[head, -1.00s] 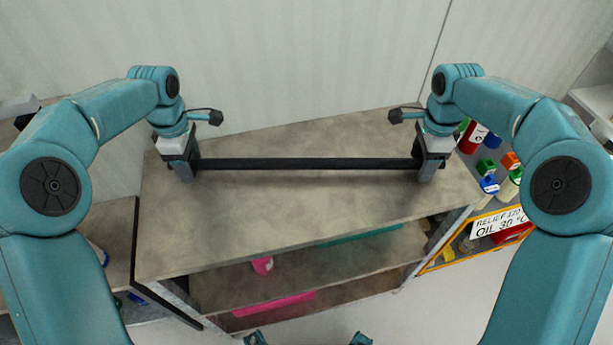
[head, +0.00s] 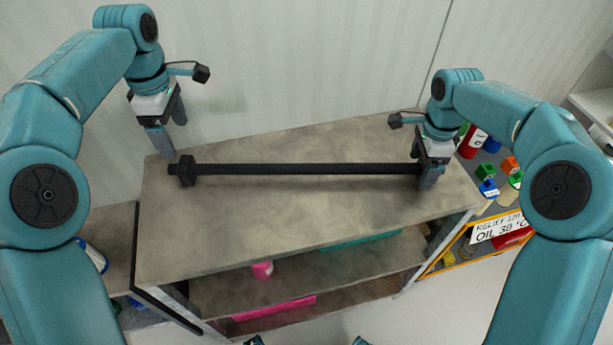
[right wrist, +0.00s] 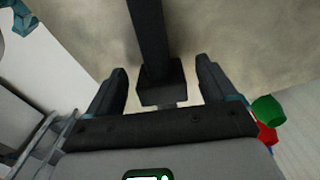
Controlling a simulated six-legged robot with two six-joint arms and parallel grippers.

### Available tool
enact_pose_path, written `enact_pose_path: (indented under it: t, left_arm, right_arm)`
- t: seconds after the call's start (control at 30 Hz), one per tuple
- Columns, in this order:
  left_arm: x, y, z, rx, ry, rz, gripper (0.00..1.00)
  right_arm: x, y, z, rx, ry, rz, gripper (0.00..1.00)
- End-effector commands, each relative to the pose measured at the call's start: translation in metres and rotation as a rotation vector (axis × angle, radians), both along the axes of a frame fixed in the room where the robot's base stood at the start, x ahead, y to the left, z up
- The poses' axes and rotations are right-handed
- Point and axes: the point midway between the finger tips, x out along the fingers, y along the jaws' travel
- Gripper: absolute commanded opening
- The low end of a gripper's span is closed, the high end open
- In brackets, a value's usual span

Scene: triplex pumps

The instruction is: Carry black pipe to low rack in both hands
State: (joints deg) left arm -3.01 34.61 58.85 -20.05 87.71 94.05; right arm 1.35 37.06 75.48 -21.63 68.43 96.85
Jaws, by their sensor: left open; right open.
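The black pipe (head: 300,169) lies across the grey top of a shelf unit (head: 260,215), with a block-like collar (head: 187,170) showing at its left end. My left gripper (head: 168,140) is open and empty, raised above and slightly left of that end, apart from it. My right gripper (head: 428,172) is down at the pipe's right end, open. In the right wrist view the pipe (right wrist: 150,40) and its end collar (right wrist: 162,92) lie between the two spread fingers of my right gripper (right wrist: 160,95), with gaps on both sides.
Lower shelves beneath hold a pink container (head: 262,270), a pink tray (head: 275,307) and a teal item (head: 360,238). Several coloured bottles and blocks (head: 487,170) stand right of the top, above a sign (head: 497,228). A wall rises behind. The top in front of the pipe is clear.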

Motion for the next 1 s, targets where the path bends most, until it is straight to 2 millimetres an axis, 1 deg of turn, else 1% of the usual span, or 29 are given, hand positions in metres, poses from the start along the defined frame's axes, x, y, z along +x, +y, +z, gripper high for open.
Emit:
enact_pose_path:
  t: [0.03, 0.17, 0.27, 0.5, 0.6, 0.7, 0.83, 1.0]
  left_arm:
    - [0.000, 0.000, 0.004, 0.000, -0.002, 0.000, 0.85]
    - [0.000, 0.000, 0.009, 0.000, 0.000, -0.001, 0.85]
    - [0.000, 0.000, 0.009, 0.000, 0.000, -0.001, 0.85]
    - [0.000, 0.000, 0.009, 0.000, 0.000, -0.001, 0.85]
    - [0.000, 0.000, 0.009, 0.000, 0.000, -0.001, 0.85]
    - [0.000, 0.000, 0.009, 0.000, 0.000, -0.001, 0.85]
    - [0.000, 0.000, 0.009, 0.000, 0.000, -0.001, 0.85]
    - [0.000, 0.000, 0.009, 0.000, 0.000, -0.001, 0.85]
  right_arm:
    - [0.000, 0.000, 0.000, 0.000, 0.000, 0.000, 0.85]
    - [0.000, 0.000, 0.007, 0.000, -0.001, 0.000, 0.85]
    - [0.001, 0.000, 0.023, 0.000, -0.004, -0.001, 0.85]
    - [0.001, 0.000, 0.079, 0.000, -0.006, 0.000, 0.85]
    - [0.001, 0.000, 0.098, 0.000, -0.004, 0.000, 0.85]
    - [0.001, 0.000, 0.111, 0.000, -0.003, -0.001, 0.85]
    - [0.000, 0.000, 0.119, 0.000, -0.001, 0.000, 0.85]
    - [0.000, 0.000, 0.120, 0.000, 0.001, 0.000, 0.85]
